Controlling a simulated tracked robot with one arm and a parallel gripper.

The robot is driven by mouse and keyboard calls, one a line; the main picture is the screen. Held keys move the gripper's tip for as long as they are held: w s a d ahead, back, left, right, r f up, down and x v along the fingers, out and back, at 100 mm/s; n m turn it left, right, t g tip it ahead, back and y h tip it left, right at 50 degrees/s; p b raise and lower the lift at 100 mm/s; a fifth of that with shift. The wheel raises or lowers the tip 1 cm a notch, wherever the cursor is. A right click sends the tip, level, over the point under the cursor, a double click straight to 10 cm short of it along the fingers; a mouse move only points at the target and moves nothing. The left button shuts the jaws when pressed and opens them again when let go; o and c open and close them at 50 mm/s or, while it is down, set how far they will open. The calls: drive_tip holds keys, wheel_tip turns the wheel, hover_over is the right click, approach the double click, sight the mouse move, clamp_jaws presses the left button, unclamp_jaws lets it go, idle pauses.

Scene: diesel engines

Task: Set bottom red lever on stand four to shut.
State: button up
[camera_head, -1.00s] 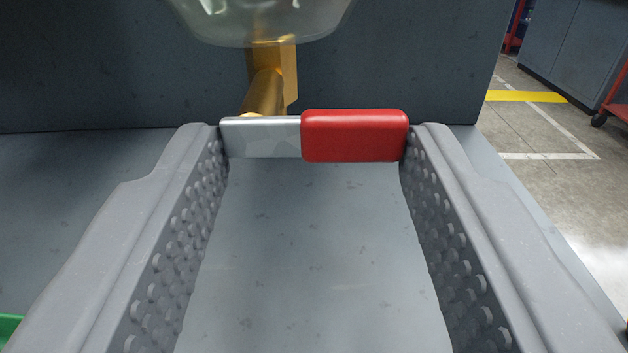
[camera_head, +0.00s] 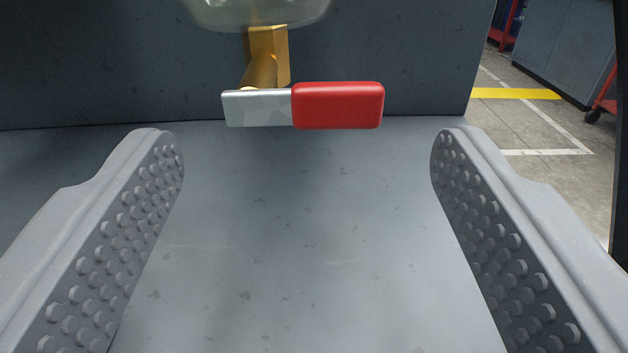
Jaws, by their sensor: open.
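The red lever (camera_head: 338,105) has a red grip on a silver metal bar. It lies level across the picture, with the red end to the right. It is joined to a brass valve (camera_head: 262,65) below a clear bowl (camera_head: 258,10). My gripper (camera_head: 308,143) is wide open and empty. Its two fingers stand left and right, just short of the lever, with clear gaps to both its ends. No stand number shows.
A grey-blue metal surface (camera_head: 310,250) lies under the fingers, with a dark upright panel (camera_head: 100,70) behind the valve. At the right are floor, a yellow line (camera_head: 515,93), a blue cabinet (camera_head: 565,45) and part of a red cart (camera_head: 606,100).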

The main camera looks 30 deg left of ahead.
drive_tip(key=v, duration=1.2)
drive_tip(key=shift+b, duration=0.3)
drive_tip(key=shift+w+d+r, duration=0.1)
